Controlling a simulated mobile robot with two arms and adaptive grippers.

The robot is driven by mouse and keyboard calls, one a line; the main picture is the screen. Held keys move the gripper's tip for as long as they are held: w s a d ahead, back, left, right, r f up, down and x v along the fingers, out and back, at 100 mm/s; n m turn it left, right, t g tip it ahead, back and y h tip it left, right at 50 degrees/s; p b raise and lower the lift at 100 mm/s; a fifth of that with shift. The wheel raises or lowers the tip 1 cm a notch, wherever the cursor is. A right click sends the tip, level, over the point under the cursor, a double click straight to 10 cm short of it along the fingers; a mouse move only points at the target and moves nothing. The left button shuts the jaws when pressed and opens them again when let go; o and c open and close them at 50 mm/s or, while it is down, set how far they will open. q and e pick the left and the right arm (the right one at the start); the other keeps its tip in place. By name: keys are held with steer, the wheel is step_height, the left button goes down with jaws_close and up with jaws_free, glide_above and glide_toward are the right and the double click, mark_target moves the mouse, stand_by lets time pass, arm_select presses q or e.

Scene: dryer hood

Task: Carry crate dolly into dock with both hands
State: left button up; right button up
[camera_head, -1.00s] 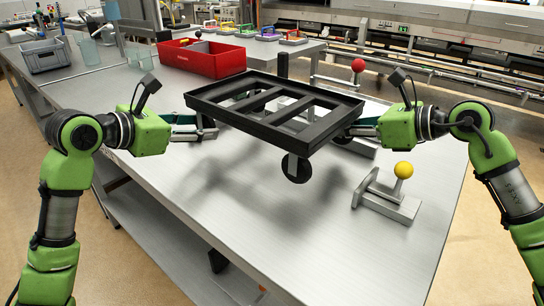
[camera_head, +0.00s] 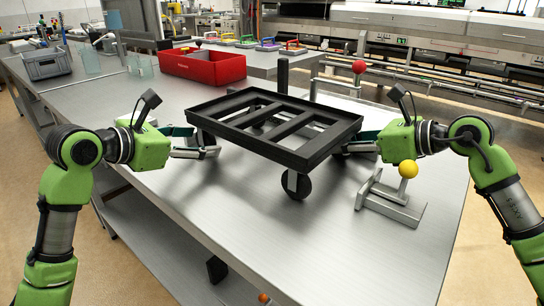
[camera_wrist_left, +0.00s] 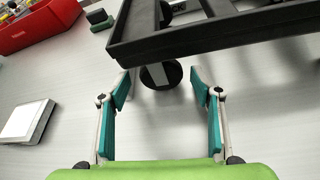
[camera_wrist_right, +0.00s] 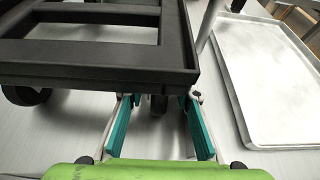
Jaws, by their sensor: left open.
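The crate dolly (camera_head: 327,152) is a black open frame with slats and dark wheels. It stands level over the metal table, its front wheel (camera_head: 297,187) at the tabletop. My left gripper (camera_head: 205,143) is open beside the dolly's left end; the left wrist view shows its fingers apart, with a wheel (camera_wrist_left: 161,75) beyond them. My right gripper (camera_head: 352,146) is at the dolly's right end. In the right wrist view its fingers (camera_wrist_right: 158,99) are apart, their tips close to the frame's edge; contact is unclear. I cannot make out the dock clearly.
A yellow-knobbed fixture (camera_head: 393,206) stands close to my right gripper. A red-knobbed stand (camera_head: 358,67) and a black post (camera_head: 283,75) are behind the dolly. A red bin (camera_head: 203,68) and a grey bin (camera_head: 46,64) are farther back. The table's front is clear.

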arm_select(q)
steer(key=shift+s, duration=0.1)
steer(key=v, duration=1.1)
steer(key=shift+s+a+r, duration=0.15)
steer(key=shift+s+a, duration=0.05)
steer(key=shift+a, duration=0.05)
arm_select(e)
steer(key=shift+s, duration=0.1)
steer(key=v, duration=1.1)
steer(key=shift+s+d+r, duration=0.15)
steer(key=shift+s+d, duration=0.1)
steer(key=shift+s, duration=0.05)
